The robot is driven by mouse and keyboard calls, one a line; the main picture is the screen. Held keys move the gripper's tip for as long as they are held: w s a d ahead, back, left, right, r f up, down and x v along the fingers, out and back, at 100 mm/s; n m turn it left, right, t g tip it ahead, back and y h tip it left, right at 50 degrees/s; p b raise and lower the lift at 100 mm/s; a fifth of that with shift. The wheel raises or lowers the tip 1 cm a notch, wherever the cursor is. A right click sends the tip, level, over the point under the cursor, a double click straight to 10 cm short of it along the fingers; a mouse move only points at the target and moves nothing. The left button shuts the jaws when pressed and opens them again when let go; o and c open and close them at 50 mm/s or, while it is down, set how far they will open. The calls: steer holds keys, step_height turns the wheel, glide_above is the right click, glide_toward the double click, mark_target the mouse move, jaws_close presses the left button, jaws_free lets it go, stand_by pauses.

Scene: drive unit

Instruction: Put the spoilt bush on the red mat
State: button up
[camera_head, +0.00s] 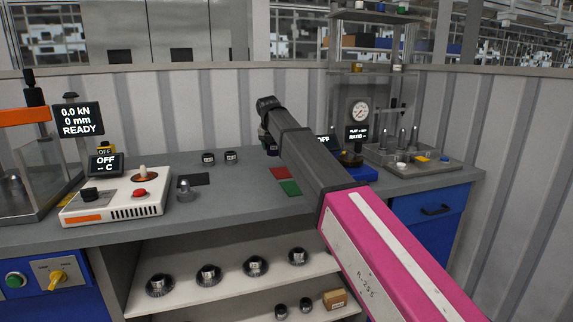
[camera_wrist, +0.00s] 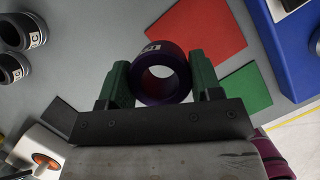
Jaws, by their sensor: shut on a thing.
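My gripper (camera_wrist: 162,82) is shut on a dark purple ring-shaped bush (camera_wrist: 176,58), one green finger on each side of it. The bush bears a small white label, too tilted to read surely. In the head view my gripper (camera_head: 267,138) is over the bench, behind the mats, and the bush is mostly hidden there. The red mat (camera_head: 279,173) lies flat on the grey bench and looks bare. In the wrist view the red mat (camera_wrist: 205,32) is beyond and right of the bush. A green mat (camera_head: 290,188) adjoins it.
Two dark bushes (camera_head: 208,158) (camera_head: 231,156) stand on the bench to the left. A dark mat (camera_head: 193,180) and a white heater unit (camera_head: 118,198) are further left. A blue-based device (camera_head: 350,172) and a press with a dial (camera_head: 360,110) are to the right.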

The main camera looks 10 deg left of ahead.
steer(key=d+f, duration=0.2)
steer(key=d, duration=0.1)
steer(key=w+d+f, duration=0.1)
steer(key=d, duration=0.1)
steer(key=shift+d, duration=0.1)
steer(key=shift+f, duration=2.05)
steer(key=shift+f, duration=0.1)
steer(key=o, duration=0.9)
steer(key=shift+c, duration=0.2)
steer(key=v, duration=1.2)
steer(key=shift+s+d, duration=0.1)
